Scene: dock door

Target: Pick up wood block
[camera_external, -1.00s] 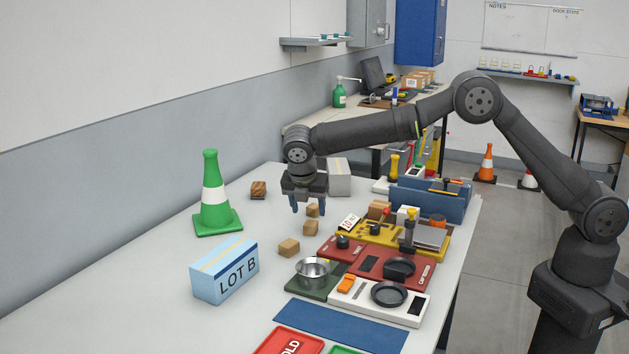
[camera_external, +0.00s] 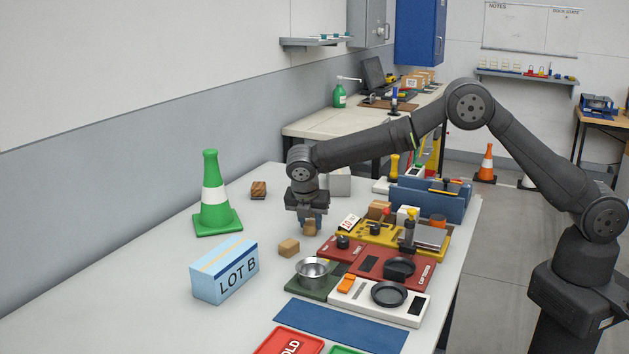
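My gripper (camera_external: 309,222) points down, low over the table among the small wood blocks. A tan wood block (camera_external: 309,229) shows at the fingertips, partly covered by them. I cannot tell whether the fingers are around it or only behind or beside it, or whether they are open or shut. A second tan wood block (camera_external: 289,247) lies on the table (camera_external: 150,290) to the front left of my gripper, apart from it. A darker, striped wood block (camera_external: 258,190) lies farther back on the left. One more small block is hidden behind my gripper.
A green cone (camera_external: 213,200) and a light-blue LOT B box (camera_external: 224,272) stand on the left. Red, yellow and green station plates, with a metal bowl (camera_external: 312,271), are close on the right. A blue bin (camera_external: 430,200) is at the back right. The front left table is clear.

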